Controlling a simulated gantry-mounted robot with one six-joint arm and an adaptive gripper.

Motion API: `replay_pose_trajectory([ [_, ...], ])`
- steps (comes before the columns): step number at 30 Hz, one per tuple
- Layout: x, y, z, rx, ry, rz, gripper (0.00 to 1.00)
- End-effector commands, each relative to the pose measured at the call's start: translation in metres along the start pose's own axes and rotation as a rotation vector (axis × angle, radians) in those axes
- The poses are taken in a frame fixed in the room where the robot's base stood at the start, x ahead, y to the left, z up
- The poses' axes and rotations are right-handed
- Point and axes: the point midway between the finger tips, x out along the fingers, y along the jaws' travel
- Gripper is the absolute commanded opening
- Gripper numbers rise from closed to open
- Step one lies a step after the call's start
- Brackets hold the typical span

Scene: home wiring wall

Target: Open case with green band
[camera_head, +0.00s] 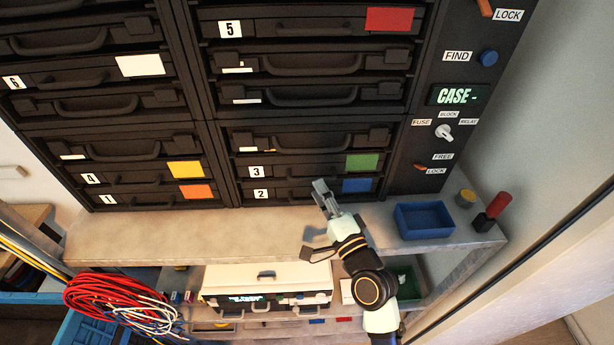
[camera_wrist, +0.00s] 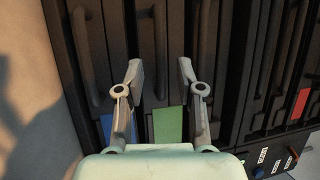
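The case with the green band (camera_head: 362,162) is in the right-hand column of black cases, labelled 3. It sits flush in the rack above the case with the blue band (camera_head: 357,185). My gripper (camera_head: 321,188) is in front of these lower cases. In the wrist view my gripper (camera_wrist: 161,76) is open and empty, its two fingers spread. The green band (camera_wrist: 168,125) shows between the fingers, and a dark handle (camera_wrist: 158,45) lies beyond the fingertips. Whether the fingers straddle that handle or stay short of it, I cannot tell.
A control panel at right has a FIND button (camera_head: 489,58), a display reading "CASE -" (camera_head: 459,96), a selector knob (camera_head: 444,132) and a FREE/LOCK lever (camera_head: 420,168). A blue tray (camera_head: 423,220) stands on the shelf (camera_head: 200,238). Cable coils (camera_head: 115,302) lie at lower left.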

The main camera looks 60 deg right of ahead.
Motion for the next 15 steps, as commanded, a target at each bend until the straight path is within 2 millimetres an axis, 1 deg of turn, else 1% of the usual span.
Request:
replay_pose_trajectory([
  [1,0.011,-0.003,0.0,-0.001,-0.002,-0.001,0.37],
  [3,0.024,-0.004,0.001,-0.001,-0.002,-0.001,0.37],
  [6,0.038,-0.002,0.001,-0.002,-0.002,0.0,0.37],
  [9,0.045,-0.001,0.001,-0.003,-0.001,0.0,0.37],
  [15,0.047,0.0,0.001,-0.003,-0.001,0.001,0.37],
])
